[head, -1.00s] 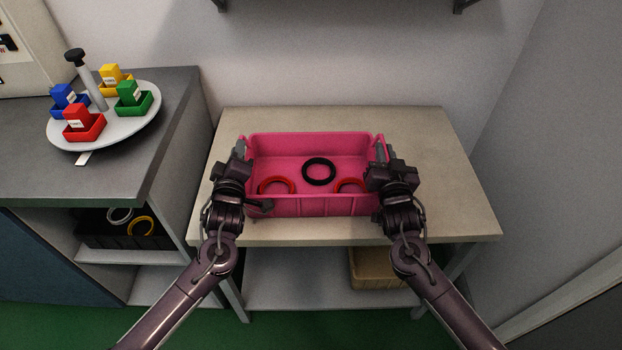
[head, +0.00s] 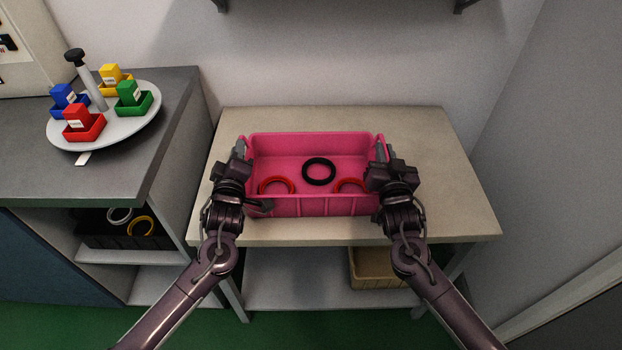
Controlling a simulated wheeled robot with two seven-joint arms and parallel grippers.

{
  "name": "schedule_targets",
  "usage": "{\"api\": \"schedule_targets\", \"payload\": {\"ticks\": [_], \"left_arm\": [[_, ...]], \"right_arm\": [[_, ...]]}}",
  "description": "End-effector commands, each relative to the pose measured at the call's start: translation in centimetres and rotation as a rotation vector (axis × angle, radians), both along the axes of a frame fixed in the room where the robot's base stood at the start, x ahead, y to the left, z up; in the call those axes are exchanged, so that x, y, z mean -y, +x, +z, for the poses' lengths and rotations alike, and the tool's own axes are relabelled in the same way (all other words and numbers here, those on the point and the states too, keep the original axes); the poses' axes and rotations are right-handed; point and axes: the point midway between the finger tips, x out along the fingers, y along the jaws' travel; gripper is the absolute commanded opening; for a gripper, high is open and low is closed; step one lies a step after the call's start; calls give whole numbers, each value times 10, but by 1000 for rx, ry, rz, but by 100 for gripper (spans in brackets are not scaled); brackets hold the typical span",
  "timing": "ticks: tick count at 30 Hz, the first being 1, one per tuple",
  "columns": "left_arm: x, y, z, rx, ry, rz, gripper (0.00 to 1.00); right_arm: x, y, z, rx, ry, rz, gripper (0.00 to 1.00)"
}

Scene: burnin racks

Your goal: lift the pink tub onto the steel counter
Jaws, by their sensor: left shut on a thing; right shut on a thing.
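The pink tub (head: 312,206) is on the beige-topped table in the middle of the head view and looks level. It holds a black ring (head: 319,171) and two red rings (head: 276,185), the right one partly hidden. My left gripper (head: 240,155) is shut on the tub's left wall. My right gripper (head: 380,155) is shut on its right wall. I cannot tell a gap between tub and table. The grey-topped counter (head: 160,130) at the left looks like the steel counter.
A round white turntable (head: 125,125) with red, blue, yellow and green bins stands on the grey counter. The beige table (head: 455,190) is clear right of the tub. A tan bin (head: 370,270) is on the shelf below. Walls close the back and right.

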Motion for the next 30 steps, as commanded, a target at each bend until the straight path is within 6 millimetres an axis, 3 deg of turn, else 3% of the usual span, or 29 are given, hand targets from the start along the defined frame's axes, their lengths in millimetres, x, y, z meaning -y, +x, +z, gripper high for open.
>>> {"api": "schedule_targets", "payload": {"ticks": [17, 30], "left_arm": [[4, 1, 11, 10, -10, -8, 0], [5, 0, 49, 9, -10, -9, 0]], "right_arm": [[-7, -1, 7, 4, 1, 15, 0], [-7, -1, 45, 2, 1, 15, 0]]}}
